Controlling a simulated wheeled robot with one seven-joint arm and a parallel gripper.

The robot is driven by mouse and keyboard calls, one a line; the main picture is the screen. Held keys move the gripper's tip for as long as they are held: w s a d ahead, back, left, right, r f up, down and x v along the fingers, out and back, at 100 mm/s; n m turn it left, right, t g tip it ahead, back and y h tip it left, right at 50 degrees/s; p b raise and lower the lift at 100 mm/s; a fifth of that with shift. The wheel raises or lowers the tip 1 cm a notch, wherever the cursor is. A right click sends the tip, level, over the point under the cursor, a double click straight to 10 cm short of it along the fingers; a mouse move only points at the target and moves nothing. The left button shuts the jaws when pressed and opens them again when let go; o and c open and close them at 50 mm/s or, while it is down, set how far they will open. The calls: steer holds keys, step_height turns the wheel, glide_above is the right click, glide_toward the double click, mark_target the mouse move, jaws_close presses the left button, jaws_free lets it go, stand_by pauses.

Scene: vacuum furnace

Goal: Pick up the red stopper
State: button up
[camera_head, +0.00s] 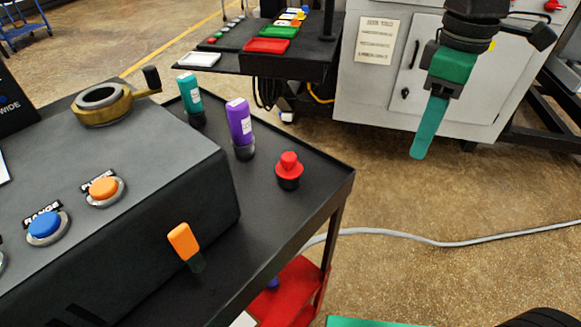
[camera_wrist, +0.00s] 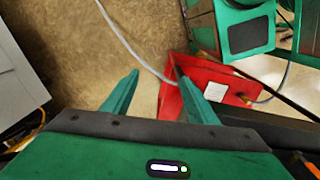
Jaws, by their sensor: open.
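The red stopper (camera_head: 288,172) stands upright near the right corner of a black cart top (camera_head: 318,178) in the head view. It has a red knob and a dark lower part. My gripper (camera_head: 420,150) hangs to the right of the cart, over open floor, apart from the stopper. In the wrist view my gripper (camera_wrist: 160,100) shows two green fingers spread apart with nothing between them. I cannot make out the stopper in the wrist view.
A purple bottle (camera_head: 239,125) and a teal bottle (camera_head: 190,98) stand left of the stopper. An orange-topped item (camera_head: 183,243) is near the front. A dark control box (camera_head: 120,190) fills the cart's left. A grey cabinet (camera_head: 385,80) stands behind; a cable (camera_head: 430,241) crosses the floor.

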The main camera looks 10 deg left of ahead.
steer(key=s+a+r+n, duration=0.1)
steer(key=a+r+n, duration=0.1)
steer(key=a+n, duration=0.35)
steer(key=s+a+r+n, duration=0.2)
steer(key=a, duration=0.7)
steer(key=r+n, duration=0.2)
steer(key=n, duration=0.3)
glide_above(289, 155)
steer(key=shift+f, duration=0.25)
steer(key=shift+s+a+f, duration=0.1)
steer(key=shift+f, duration=0.15)
step_height(289, 155, down, 10)
steer(key=shift+f, duration=0.1)
steer(key=c, duration=1.1)
step_height(289, 155, up, 10)
steer(key=shift+r, duration=0.1)
